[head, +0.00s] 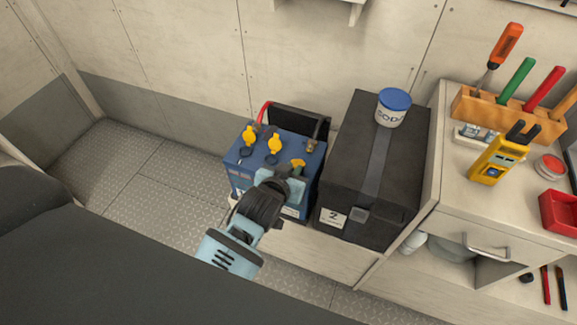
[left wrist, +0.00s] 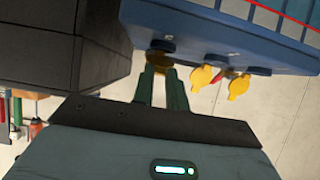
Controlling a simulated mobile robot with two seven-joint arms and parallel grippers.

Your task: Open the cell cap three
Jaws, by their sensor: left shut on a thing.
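A blue battery (head: 245,178) stands on a low pale ledge, with yellow cell caps on its top. Two caps, the left one (head: 249,136) and the middle one (head: 274,143), stand upright beside dark round spots. The third cap (head: 298,165) is at the right, partly hidden by my left gripper (head: 287,178). In the left wrist view, my left gripper's green fingers (left wrist: 163,88) are closed on this third cap (left wrist: 160,62) at the battery's edge. The other two caps (left wrist: 200,78) show to the right. My right gripper is not in view.
A black box (head: 365,170) marked 2 stands close to the battery's right, with a blue-lidded tub (head: 393,107) on it. A bench (head: 450,190) with a tool rack (head: 510,115) and a yellow meter (head: 497,158) is farther right. The floor left of the battery is clear.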

